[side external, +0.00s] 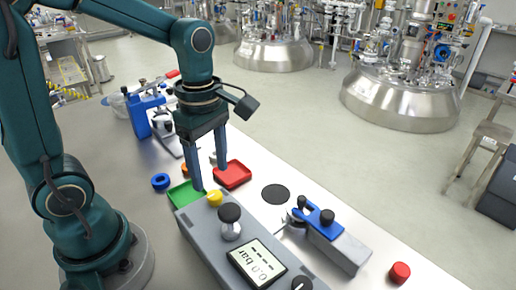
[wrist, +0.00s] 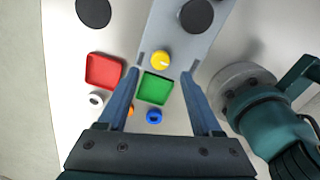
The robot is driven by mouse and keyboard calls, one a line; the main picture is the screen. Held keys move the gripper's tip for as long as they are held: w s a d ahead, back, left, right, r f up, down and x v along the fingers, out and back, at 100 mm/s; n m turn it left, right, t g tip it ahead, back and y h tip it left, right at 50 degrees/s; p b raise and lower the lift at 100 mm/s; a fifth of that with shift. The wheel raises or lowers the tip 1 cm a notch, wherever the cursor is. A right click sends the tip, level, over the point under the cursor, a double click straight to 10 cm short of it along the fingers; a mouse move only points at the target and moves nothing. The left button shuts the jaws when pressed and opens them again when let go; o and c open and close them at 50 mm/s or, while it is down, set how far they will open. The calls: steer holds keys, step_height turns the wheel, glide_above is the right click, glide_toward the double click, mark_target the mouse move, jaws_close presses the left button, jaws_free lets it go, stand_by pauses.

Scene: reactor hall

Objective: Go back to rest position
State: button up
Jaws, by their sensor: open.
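My gripper (side external: 210,172) hangs pointing down over the bench, near the green tray and the red tray. It also shows in the wrist view (wrist: 163,72), with its two blue fingers spread wide and nothing between their tips. Below it in the wrist view are the green tray (wrist: 155,87) and the yellow knob (wrist: 161,58) on the grey gauge unit. I cannot tell its exact height above them.
The grey gauge unit (side external: 213,235) has a display and a black-topped knob. A red tray (side external: 232,174), blue ring (side external: 160,181), blue-handled clamp device (side external: 322,222), red cap (side external: 399,272) and blue equipment (side external: 140,115) stand around. A black disc (side external: 275,194) lies on the bench.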

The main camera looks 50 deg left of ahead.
steer(key=shift+d+r+t, duration=0.15)
steer(key=shift+r+t, duration=0.15)
steer(key=shift+r, duration=0.2)
steer(key=s+d+r+m+t, duration=0.1)
steer(key=s+r+m+t, duration=0.1)
steer(key=m, duration=0.8)
steer(key=s+d+r+m+t, duration=0.1)
steer(key=s+m+t, duration=0.2)
steer(key=m, duration=0.8)
steer(key=shift+r, duration=0.35)
